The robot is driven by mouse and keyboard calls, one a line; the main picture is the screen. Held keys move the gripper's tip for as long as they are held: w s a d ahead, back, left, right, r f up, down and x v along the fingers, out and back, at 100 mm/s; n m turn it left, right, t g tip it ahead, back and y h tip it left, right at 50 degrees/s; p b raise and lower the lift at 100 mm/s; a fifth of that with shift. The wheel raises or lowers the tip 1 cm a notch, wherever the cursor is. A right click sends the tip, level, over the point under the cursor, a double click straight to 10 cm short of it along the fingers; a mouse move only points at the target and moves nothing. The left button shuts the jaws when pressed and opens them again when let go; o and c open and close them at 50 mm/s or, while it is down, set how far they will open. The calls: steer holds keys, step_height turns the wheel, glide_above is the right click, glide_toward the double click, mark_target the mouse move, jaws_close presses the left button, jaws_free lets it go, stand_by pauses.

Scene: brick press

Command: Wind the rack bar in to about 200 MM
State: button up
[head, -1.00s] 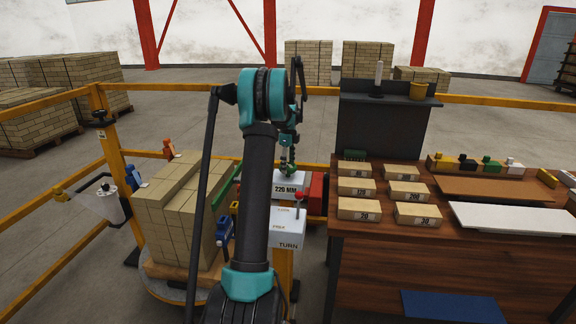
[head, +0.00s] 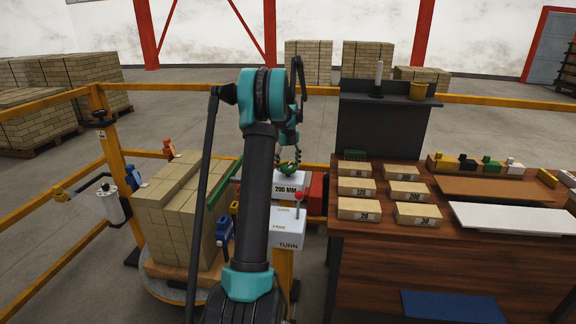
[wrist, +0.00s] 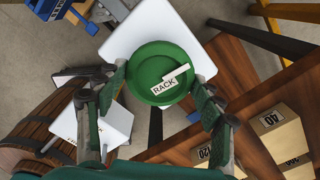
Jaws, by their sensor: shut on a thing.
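A green round knob with a white RACK label (wrist: 160,72) sits on top of a white box. It also shows as a small green disc in the head view (head: 287,168). My gripper (wrist: 160,82) is shut on the knob, one finger at each side; it also shows in the head view (head: 288,160). The display (head: 290,189) below the knob reads 200 MM. A green bar, apparently the rack bar (head: 222,184), slants beside the brick stack, partly hidden by my arm.
A white box marked TURN and FREE (head: 288,232), with a red-knobbed lever, stands below the display. The brick stack (head: 165,225) is on a pallet at left. A wooden bench (head: 370,260) with labelled blocks is at right. Yellow rails (head: 480,100) run around.

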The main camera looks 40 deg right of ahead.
mark_target(288, 165)
stand_by(0.3)
steer(key=o, duration=1.2)
steer(key=shift+c, duration=0.2)
step_height(288, 165, up, 12)
